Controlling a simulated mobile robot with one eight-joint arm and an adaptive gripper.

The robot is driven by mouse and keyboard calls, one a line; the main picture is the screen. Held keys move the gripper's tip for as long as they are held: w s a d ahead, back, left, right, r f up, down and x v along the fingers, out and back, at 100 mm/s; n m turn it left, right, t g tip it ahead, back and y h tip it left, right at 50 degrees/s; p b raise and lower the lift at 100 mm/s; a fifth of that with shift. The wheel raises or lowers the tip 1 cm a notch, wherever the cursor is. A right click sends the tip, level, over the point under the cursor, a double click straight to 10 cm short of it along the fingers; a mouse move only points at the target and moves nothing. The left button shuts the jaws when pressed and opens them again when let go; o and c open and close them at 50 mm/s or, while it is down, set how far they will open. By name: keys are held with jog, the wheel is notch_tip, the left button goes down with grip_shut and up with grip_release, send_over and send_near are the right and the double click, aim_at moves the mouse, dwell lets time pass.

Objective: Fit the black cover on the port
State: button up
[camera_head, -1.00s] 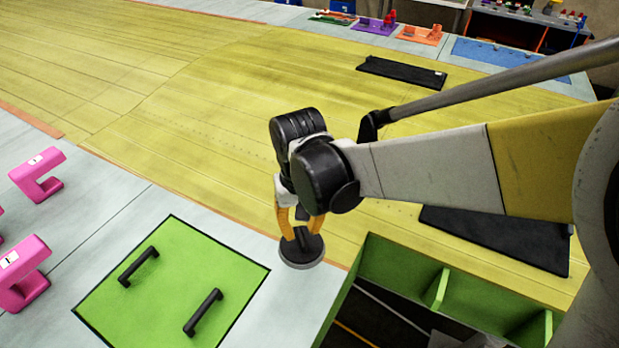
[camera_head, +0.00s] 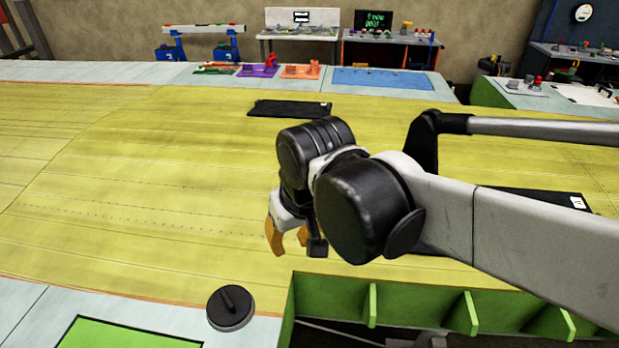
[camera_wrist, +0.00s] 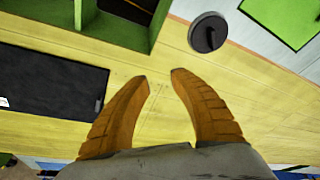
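The round black cover (camera_head: 231,308), a disc with a bar handle, lies on the pale grey border beside the yellow surface, left of the green open frame. It also shows at the top of the wrist view (camera_wrist: 208,34). My gripper (camera_head: 288,245) is open and empty above the yellow surface, up and to the right of the cover and apart from it. Its orange fingers stand apart in the wrist view (camera_wrist: 160,76). No open port shows; what is under the cover is hidden.
The green compartment frame (camera_head: 420,305) is at the lower right, the green panel (camera_head: 125,335) at the lower left. A black rectangular panel (camera_head: 288,108) with a white label lies on the yellow surface (camera_head: 130,190). Another (camera_head: 545,198) is partly behind my arm. Benches stand at the back.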

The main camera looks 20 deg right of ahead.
jog(key=s+d+m+t+h, duration=0.1)
jog(key=s+d+m+t, duration=0.1)
jog(key=d, duration=0.9)
jog(key=shift+s+f+t, duration=0.3)
jog(key=shift+s+t, duration=0.6)
jog(key=shift+s, duration=0.35)
notch_tip(320, 180, down, 15)
jog(key=b, duration=1.5)
jog(key=shift+f, duration=0.2)
